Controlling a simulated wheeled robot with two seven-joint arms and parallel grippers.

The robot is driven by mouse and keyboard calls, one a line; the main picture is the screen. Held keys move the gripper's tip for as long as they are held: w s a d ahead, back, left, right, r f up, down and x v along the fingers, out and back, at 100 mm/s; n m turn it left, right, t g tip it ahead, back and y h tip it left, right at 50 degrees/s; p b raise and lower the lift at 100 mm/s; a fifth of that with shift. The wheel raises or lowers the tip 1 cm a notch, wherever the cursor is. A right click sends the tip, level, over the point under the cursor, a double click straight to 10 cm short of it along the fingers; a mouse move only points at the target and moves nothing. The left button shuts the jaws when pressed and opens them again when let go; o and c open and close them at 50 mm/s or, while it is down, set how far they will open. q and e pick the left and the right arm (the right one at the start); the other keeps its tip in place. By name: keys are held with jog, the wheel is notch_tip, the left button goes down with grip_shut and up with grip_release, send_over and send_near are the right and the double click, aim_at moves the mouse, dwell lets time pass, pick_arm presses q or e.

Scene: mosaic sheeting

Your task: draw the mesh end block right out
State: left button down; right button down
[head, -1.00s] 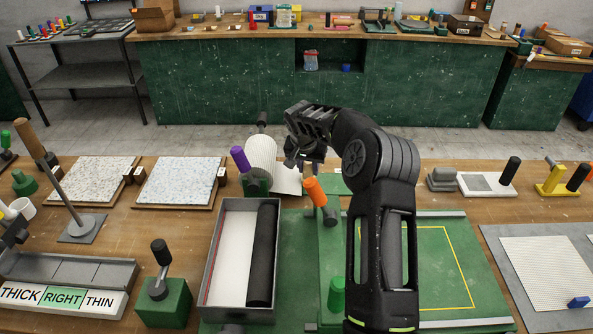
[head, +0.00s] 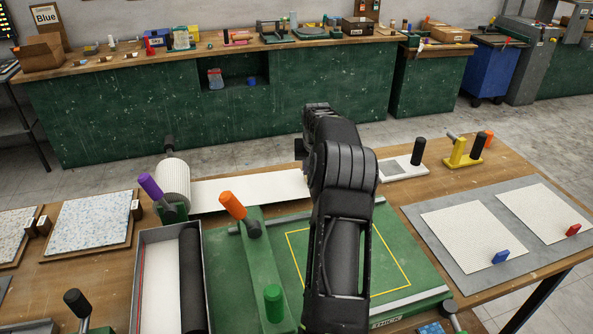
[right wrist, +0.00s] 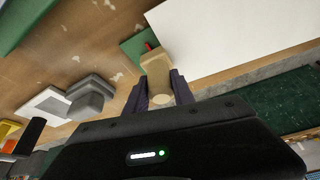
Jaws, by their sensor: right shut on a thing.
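The mesh roll (head: 173,184) stands at the back of the bench, left of the green board. A white mesh strip (head: 250,190) runs flat from it to the right until my right arm hides its end. In the right wrist view, my right gripper (right wrist: 157,92) is shut on the pale wooden end block (right wrist: 156,72). The white sheet (right wrist: 230,40) spreads beyond the block. In the head view my arm covers the block and fingertips. My left gripper is not in view.
The green board (head: 410,265) with a yellow outline and an orange-handled bar (head: 240,210) lies in front of the strip. A grey-and-white plate with a black handle (head: 402,168) and a yellow tool (head: 462,150) stand to the right, near the back edge.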

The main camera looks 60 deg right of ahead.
jog(key=shift+s+d, duration=0.2)
jog(key=shift+d, duration=0.05)
jog(key=c, duration=1.1)
grip_release()
jog(key=shift+o, duration=0.2)
jog(key=shift+a+r, duration=0.15)
jog(key=shift+r, duration=0.3)
jog(key=b+v, duration=0.2)
jog(key=v, duration=0.5)
jog(key=shift+s+f, duration=0.1)
